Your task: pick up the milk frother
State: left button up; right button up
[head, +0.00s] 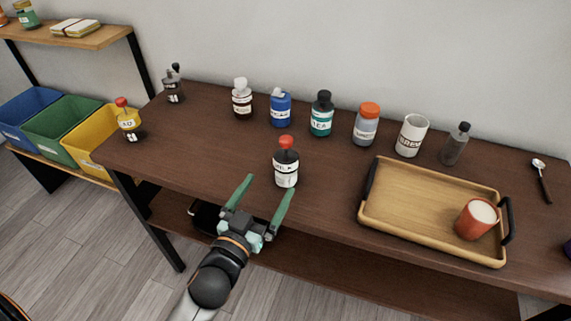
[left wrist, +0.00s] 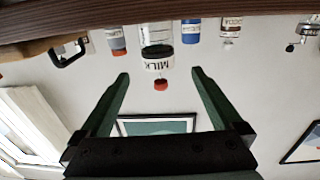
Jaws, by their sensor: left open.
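The milk frother, as I take it, is the dark container with a red knob and a white label reading MILK (head: 286,168), upright near the front edge of the dark table (head: 225,153). It also shows in the left wrist view (left wrist: 158,58), upside down, beyond and between the fingertips. My left gripper (head: 267,188) is open and empty in front of the table edge, its fingers pointing toward the frother. It is apart from it in the left wrist view (left wrist: 158,75). My right gripper is not in view.
Behind the frother stand a blue bottle (head: 280,109), a teal tea jar (head: 321,117) and an orange-lidded jar (head: 366,130). A wooden tray (head: 408,207) with a red cup (head: 477,221) lies to the right. The tabletop left of the frother is clear.

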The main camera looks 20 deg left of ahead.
aim_at(287, 159)
pick_arm(q)
jog(key=shift+w+d+f+b, duration=0.1)
jog(key=shift+w+d+b, duration=0.15)
jog(key=shift+w, duration=1.45)
jog(key=shift+w+d+b, duration=0.2)
jog(key=shift+w+b, duration=0.15)
jog(key=shift+w, duration=1.35)
jog(key=shift+w+d+f+b, duration=0.1)
jog(key=shift+w+d+b, duration=0.15)
jog(key=shift+w, duration=1.45)
jog(key=shift+c, duration=0.2)
jog(key=c, duration=1.4)
jog(key=shift+r, duration=0.1)
jog(key=shift+r, duration=0.1)
